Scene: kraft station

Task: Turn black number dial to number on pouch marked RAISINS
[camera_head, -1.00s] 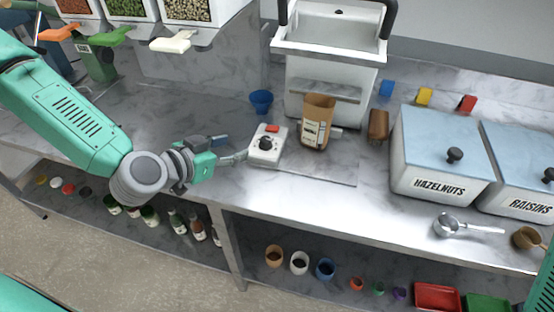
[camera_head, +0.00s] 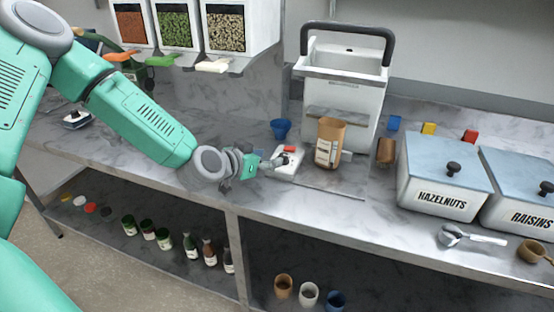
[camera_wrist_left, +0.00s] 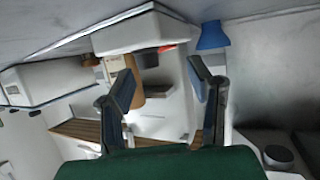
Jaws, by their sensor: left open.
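The small white dial box (camera_head: 287,168) with a red button (camera_head: 289,148) stands on the marble counter. My left gripper (camera_head: 278,160) is at its left front side and hides much of its face and the black dial. In the left wrist view the box (camera_wrist_left: 135,35) is just beyond the open, empty fingers (camera_wrist_left: 160,74). I cannot tell whether they touch the dial. A brown kraft pouch (camera_head: 330,132) stands upright right of the box; its label is too small to read. RAISINS is readable on a lidded bin (camera_head: 532,217) at the far right. My right gripper is not in view.
A blue cup (camera_head: 280,127) stands close behind the dial box. A white machine with a black handle (camera_head: 347,85) is behind the pouch. The HAZELNUTS bin (camera_head: 440,200) and a metal scoop (camera_head: 450,236) are to the right. The counter's front edge runs below my gripper.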

